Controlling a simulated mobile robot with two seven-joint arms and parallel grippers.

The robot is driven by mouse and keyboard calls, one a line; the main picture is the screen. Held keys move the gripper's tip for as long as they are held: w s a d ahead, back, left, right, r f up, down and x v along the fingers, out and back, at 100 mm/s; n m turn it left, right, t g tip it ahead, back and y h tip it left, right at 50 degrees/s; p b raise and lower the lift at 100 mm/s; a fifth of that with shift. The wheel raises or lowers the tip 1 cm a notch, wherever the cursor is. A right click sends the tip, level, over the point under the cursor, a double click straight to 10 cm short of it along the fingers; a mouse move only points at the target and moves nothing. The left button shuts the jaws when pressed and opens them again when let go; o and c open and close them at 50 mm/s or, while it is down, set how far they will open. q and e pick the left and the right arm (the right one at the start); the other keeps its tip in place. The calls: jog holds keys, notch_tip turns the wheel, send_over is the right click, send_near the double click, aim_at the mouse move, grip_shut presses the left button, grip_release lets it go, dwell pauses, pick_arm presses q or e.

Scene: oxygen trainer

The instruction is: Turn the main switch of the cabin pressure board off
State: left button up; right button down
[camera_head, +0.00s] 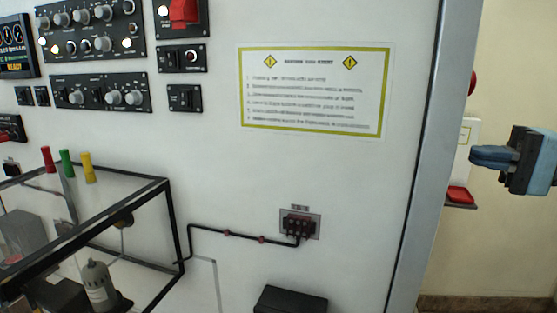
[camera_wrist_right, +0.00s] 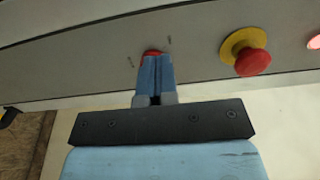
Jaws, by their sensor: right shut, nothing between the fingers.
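My right gripper (camera_head: 478,156) is at the right of the head view, just right of the cabinet's edge, its fingers pointing left. In the right wrist view its blue fingers (camera_wrist_right: 156,78) are shut and empty. A red control (camera_wrist_right: 152,52) shows just past the fingertips on the cabinet's side panel, mostly hidden by them. Small marks flank it. I cannot tell whether the fingers touch it, nor which way it is set. No readable label identifies it as the main switch. My left gripper is not in view.
A red mushroom button (camera_wrist_right: 252,62) on a yellow ring sits to the right on the same panel, with a lit red lamp (camera_wrist_right: 314,42) beyond. The cabinet front holds black switch panels (camera_head: 88,28), a notice (camera_head: 315,90) and a black-framed clear box (camera_head: 168,215).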

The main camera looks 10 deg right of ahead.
pick_arm(q)
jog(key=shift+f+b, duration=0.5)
jog(key=shift+b, duration=0.4)
pick_arm(e)
jog(key=x, duration=0.3)
jog(key=shift+a, duration=0.1)
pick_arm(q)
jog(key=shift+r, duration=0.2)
pick_arm(e)
jog(key=shift+w, duration=0.1)
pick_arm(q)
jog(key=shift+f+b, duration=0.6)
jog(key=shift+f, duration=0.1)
pick_arm(e)
jog(key=shift+w+d+f, duration=0.2)
jog(key=shift+w+f, duration=0.05)
jog(key=shift+w, duration=0.05)
pick_arm(q)
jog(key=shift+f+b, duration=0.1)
jog(key=shift+b, duration=0.25)
pick_arm(e)
jog(key=shift+f, duration=0.1)
